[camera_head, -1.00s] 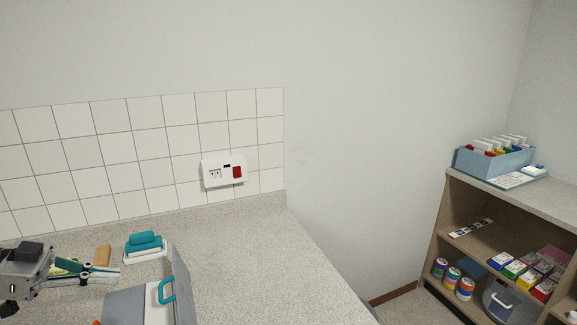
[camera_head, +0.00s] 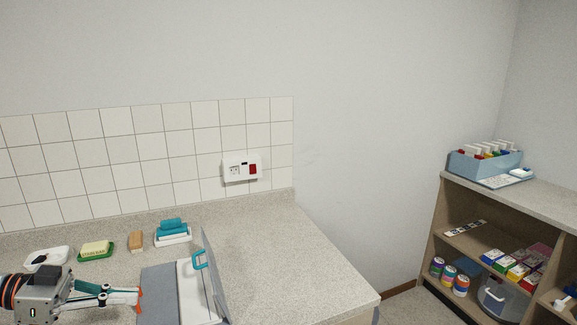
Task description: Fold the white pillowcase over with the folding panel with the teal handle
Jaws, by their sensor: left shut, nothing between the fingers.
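The folding panel (camera_head: 212,285) is a thin grey board standing nearly upright at the bottom of the head view. Its teal handle (camera_head: 199,259) is on its left face. A grey folding board (camera_head: 158,290) lies on the counter to the left. A strip of white (camera_head: 187,285), apparently the white pillowcase, shows between board and panel; its lower part is cut off by the picture edge. My left gripper (camera_head: 139,300) is shut and empty, its orange-tipped fingers at the grey board's left side, apart from the teal handle. My right gripper is out of view.
Behind the board stand a teal stack on a white tray (camera_head: 173,238), a wooden block (camera_head: 136,241), and a green dish with a yellow bar (camera_head: 96,251). The counter (camera_head: 285,255) right of the panel is clear. A shelf unit (camera_head: 437,222) stands at the right.

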